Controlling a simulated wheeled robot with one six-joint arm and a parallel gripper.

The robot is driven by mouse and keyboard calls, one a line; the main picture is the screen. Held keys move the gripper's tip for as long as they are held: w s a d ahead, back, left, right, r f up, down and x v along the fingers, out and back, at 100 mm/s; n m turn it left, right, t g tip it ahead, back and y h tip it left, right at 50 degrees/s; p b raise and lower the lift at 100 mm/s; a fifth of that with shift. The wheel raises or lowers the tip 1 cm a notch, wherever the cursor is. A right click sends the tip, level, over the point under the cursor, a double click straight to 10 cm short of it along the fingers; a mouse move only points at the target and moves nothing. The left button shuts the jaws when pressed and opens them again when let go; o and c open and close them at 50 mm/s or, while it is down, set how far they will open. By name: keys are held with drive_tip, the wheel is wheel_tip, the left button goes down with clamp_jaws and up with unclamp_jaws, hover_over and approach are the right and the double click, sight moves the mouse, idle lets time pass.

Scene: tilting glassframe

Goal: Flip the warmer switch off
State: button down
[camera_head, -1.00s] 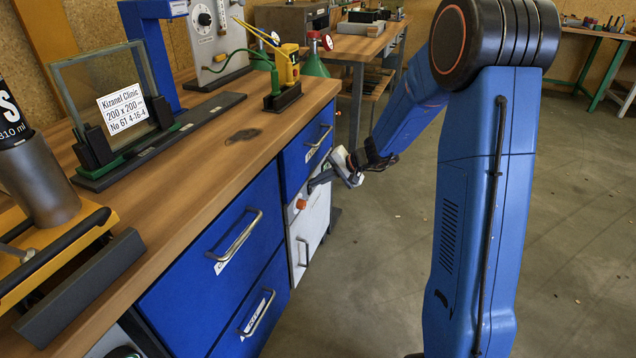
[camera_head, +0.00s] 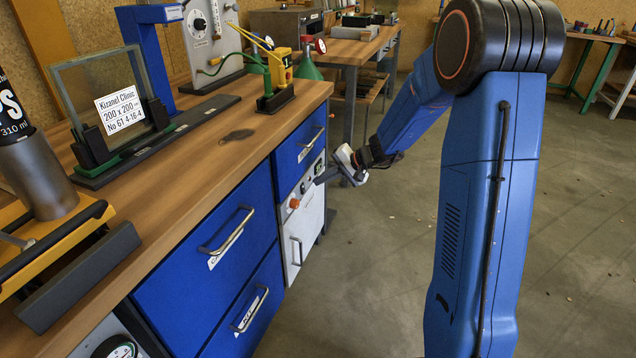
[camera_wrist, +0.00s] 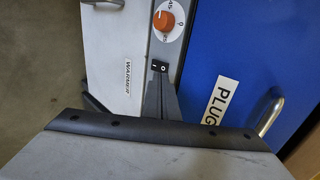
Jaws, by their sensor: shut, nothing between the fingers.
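The warmer switch (camera_wrist: 160,66) is a small black rocker with white marks, on the light panel in the wrist view. A "WARMER" label (camera_wrist: 128,77) is beside it. I cannot tell which side of the rocker is pressed in. My gripper (camera_wrist: 158,78) is shut and empty, its dark fingertips right at the lower edge of the switch in the picture. I cannot tell whether they touch it. In the head view my gripper (camera_head: 318,181) is in front of the white panel of the warmer (camera_head: 304,217), and the switch is not clearly seen there.
An orange dial (camera_wrist: 163,21) sits just above the switch in the wrist view. A blue drawer front with a "PLUG" label (camera_wrist: 223,100) and a metal handle (camera_wrist: 269,117) is to the right. The warmer's door handle (camera_head: 297,251) is below. Open floor (camera_head: 380,260) lies right of the cabinets.

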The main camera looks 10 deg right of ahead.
drive_tip(key=s+d+r, duration=0.3)
drive_tip(key=d+r, duration=0.1)
drive_tip(key=r, duration=0.4)
drive_tip(key=shift+s+d, duration=0.2)
drive_tip(key=shift+d, duration=0.15)
drive_tip(key=s+a+r+n+g+h, duration=0.1)
drive_tip(key=s+a+r+n+h, duration=0.15)
drive_tip(key=s, duration=1.25)
drive_tip(key=s+a+r+n+g+h, duration=0.1)
drive_tip(key=s+r+n+h, duration=0.2)
drive_tip(key=s, duration=1.3)
drive_tip(key=s+d+n+h, duration=0.1)
drive_tip(key=s+d, duration=0.3)
drive_tip(key=s, duration=0.6)
drive_tip(key=shift+d+f+n+t+h, duration=0.25)
drive_tip(key=shift+f+n+t+h, duration=0.15)
drive_tip(key=shift+h, duration=0.45)
